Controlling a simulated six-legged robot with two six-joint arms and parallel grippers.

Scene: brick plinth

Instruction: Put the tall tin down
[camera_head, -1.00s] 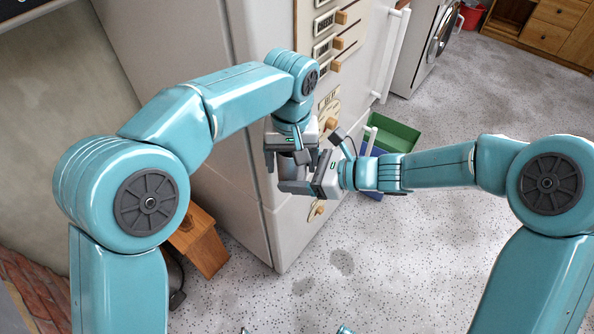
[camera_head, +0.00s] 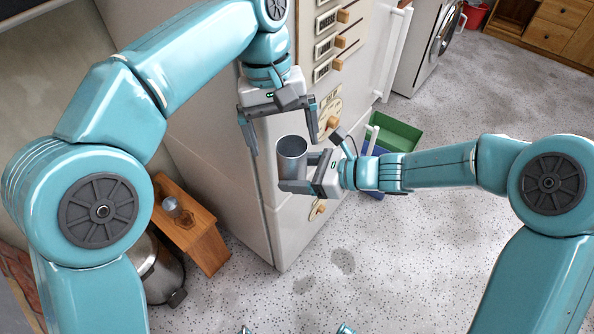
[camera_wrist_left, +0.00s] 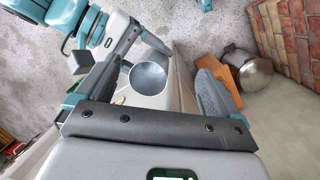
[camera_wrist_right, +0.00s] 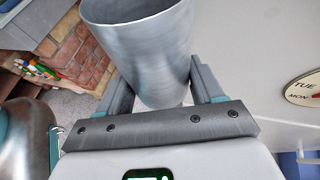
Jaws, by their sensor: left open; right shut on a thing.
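The tall tin (camera_head: 291,160) is a grey, open-topped metal cylinder. It is held upright in the air in front of the white cabinet. My right gripper (camera_head: 301,184) is shut on it from the right; the right wrist view shows the tin (camera_wrist_right: 147,45) between the fingers. My left gripper (camera_head: 280,128) is open and empty just above the tin, pointing down. In the left wrist view the tin's open mouth (camera_wrist_left: 148,78) shows between and beyond the spread fingers, apart from them.
The white cabinet (camera_head: 235,170) with wooden knobs stands close behind the tin. A small wooden stand (camera_head: 195,235) and a metal pot (camera_head: 160,270) are on the floor at lower left. Green (camera_head: 396,132) and blue bins stand at right. Speckled floor is clear in front.

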